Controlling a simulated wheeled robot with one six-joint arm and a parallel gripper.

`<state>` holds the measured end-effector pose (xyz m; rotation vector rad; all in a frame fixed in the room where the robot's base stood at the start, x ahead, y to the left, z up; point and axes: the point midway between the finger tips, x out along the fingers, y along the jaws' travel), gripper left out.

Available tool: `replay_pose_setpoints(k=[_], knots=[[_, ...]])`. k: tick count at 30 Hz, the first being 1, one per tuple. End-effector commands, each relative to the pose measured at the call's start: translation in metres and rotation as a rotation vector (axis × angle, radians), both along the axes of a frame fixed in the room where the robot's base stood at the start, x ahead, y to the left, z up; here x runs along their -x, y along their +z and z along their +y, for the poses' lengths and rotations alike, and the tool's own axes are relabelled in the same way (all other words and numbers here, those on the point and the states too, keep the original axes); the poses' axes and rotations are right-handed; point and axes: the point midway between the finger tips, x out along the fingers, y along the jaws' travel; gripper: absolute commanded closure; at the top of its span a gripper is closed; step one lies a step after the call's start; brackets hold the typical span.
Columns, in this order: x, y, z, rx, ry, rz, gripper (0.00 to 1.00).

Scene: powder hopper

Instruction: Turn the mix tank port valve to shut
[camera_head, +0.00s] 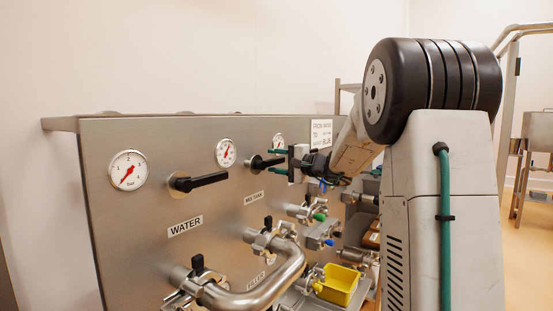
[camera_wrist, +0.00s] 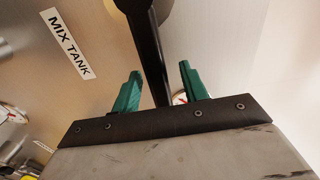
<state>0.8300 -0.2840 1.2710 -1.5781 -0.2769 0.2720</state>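The mix tank port valve has a black lever handle (camera_head: 264,163) on the steel panel, above the MIX TANK label (camera_head: 254,198). The lever lies about level and points right from its hub. My gripper (camera_head: 272,161) is at the lever's free end, with one green finger above it and one below. In the wrist view the lever (camera_wrist: 147,45) runs down between the two fingers of my gripper (camera_wrist: 160,68). Gaps show between the lever and the fingers, so the gripper is open around it. The lever's far tip is hidden behind the gripper body.
The WATER valve lever (camera_head: 204,180) points right on the left of the panel. Gauges (camera_head: 128,170) sit above the valves. A bent steel pipe (camera_head: 264,291) with clamps sticks out below. A yellow bin (camera_head: 340,285) stands at lower right.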

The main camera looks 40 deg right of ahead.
Motion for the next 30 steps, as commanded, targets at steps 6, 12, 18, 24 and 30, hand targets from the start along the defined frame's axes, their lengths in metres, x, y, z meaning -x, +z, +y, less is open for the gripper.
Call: replay_pose_setpoints(k=[6,12,18,24,30], knots=[[0.001,0.001,-0.001,0.002,0.0,-0.002,0.56],[0.026,0.001,-0.011,0.003,-0.004,-0.001,0.56],[0.06,0.001,-0.023,0.002,-0.004,-0.002,0.56],[0.083,0.001,-0.031,0.002,-0.001,-0.002,0.56],[0.085,0.001,-0.031,0.002,0.0,-0.002,0.56]])
